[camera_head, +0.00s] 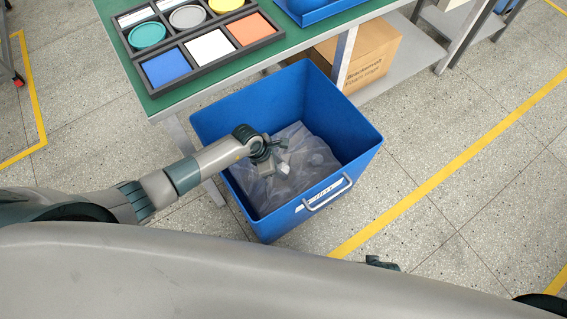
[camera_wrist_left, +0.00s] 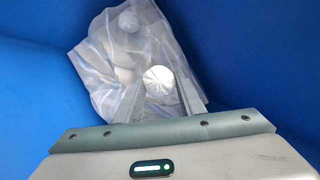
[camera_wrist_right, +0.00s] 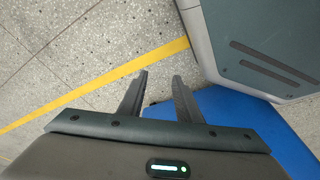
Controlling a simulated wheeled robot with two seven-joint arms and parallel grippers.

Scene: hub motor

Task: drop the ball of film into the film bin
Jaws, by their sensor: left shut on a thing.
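The film bin (camera_head: 350,128) is a blue open-topped box with a label and a metal handle, standing on the floor and lined with a clear bag (camera_head: 303,178). My left gripper (camera_head: 273,160) reaches over its left rim and is inside its opening. It is shut on the ball of film (camera_wrist_left: 158,82), a whitish crumpled ball between the fingers in the left wrist view. The bag (camera_wrist_left: 105,65) lies beyond it, with another whitish lump (camera_wrist_left: 128,20) in it. My right gripper (camera_wrist_right: 158,98) is open and empty, away from the bin.
A green-topped table (camera_head: 170,98) stands behind the bin, with a dark tray of coloured pieces (camera_head: 210,48) and a blue tray (camera_head: 318,10). A cardboard box (camera_head: 365,55) sits on the lower shelf. Yellow lines (camera_head: 450,165) mark the floor, which is clear at right.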

